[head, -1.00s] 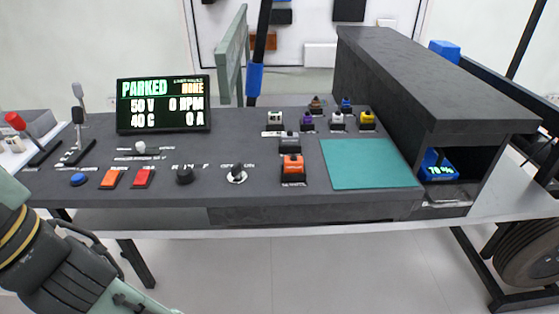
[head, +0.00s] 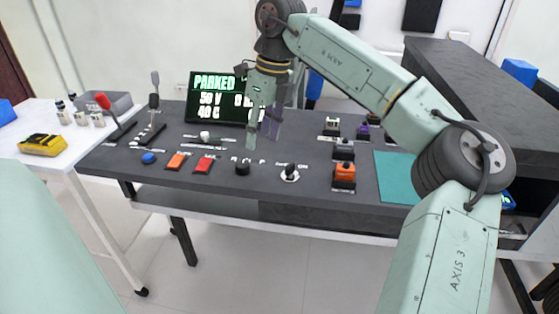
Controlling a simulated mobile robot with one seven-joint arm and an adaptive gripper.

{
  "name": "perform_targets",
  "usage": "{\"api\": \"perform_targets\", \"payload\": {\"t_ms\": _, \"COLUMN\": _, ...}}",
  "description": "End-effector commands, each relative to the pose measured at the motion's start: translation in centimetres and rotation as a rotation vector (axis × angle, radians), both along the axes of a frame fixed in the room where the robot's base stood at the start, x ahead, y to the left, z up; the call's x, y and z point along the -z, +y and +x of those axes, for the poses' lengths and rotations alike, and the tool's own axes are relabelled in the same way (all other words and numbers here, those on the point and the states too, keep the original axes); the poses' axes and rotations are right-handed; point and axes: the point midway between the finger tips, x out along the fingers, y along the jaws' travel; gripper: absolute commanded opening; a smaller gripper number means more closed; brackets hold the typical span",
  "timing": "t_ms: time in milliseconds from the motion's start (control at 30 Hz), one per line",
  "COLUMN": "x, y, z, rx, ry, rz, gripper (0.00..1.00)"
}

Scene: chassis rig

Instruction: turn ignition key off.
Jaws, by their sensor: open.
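The ignition key (head: 290,172) is a small dark knob on a pale round base, in the front middle of the dark control panel (head: 330,212). Small white lettering sits just above it, partly unreadable. My gripper (head: 261,142) hangs over the panel with its fingers pointing down. It is open and empty, with its two fingers apart. In the picture it is above and left of the key, not touching it.
A black rotary knob (head: 243,168) sits left of the key. An orange switch (head: 344,172) stands right of it. Red (head: 203,164) and orange (head: 175,160) buttons lie farther left. The display (head: 215,97) reads PARKED. Two levers stand at the panel's left end.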

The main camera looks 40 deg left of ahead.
Motion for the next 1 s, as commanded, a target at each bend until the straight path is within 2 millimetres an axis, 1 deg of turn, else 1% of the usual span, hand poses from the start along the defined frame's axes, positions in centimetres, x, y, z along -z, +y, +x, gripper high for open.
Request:
{"api": "perform_targets", "payload": {"t_ms": 33, "x": -0.6, "y": -1.6, "z": 2.1, "rx": 0.045, "ry": -0.049, "rz": -0.048, "gripper": 0.47}}
{"api": "perform_targets", "payload": {"t_ms": 100, "x": -1.1, "y": -3.2, "z": 4.0, "rx": 0.087, "ry": -0.091, "rz": -0.098, "gripper": 0.47}}
{"api": "perform_targets", "payload": {"t_ms": 200, "x": -1.2, "y": -4.4, "z": 5.2, "rx": 0.116, "ry": -0.117, "rz": -0.134, "gripper": 0.47}}
{"api": "perform_targets", "payload": {"t_ms": 267, "x": -0.7, "y": -4.6, "z": 5.4, "rx": 0.121, "ry": -0.121, "rz": -0.141, "gripper": 0.47}}
{"api": "perform_targets", "payload": {"t_ms": 367, "x": 0.7, "y": -4.6, "z": 5.3, "rx": 0.119, "ry": -0.119, "rz": -0.141, "gripper": 0.47}}
{"api": "perform_targets", "payload": {"t_ms": 500, "x": 3.4, "y": -4.5, "z": 5.2, "rx": 0.117, "ry": -0.116, "rz": -0.14, "gripper": 0.47}}
{"api": "perform_targets", "payload": {"t_ms": 700, "x": 6.9, "y": -4.5, "z": 5.1, "rx": 0.116, "ry": -0.117, "rz": -0.137, "gripper": 0.47}}
{"api": "perform_targets", "payload": {"t_ms": 833, "x": 8.4, "y": -4.4, "z": 5.1, "rx": 0.117, "ry": -0.117, "rz": -0.136, "gripper": 0.47}}
{"api": "perform_targets", "payload": {"t_ms": 1000, "x": 9.3, "y": -4.4, "z": 5.1, "rx": 0.117, "ry": -0.119, "rz": -0.136, "gripper": 0.47}}
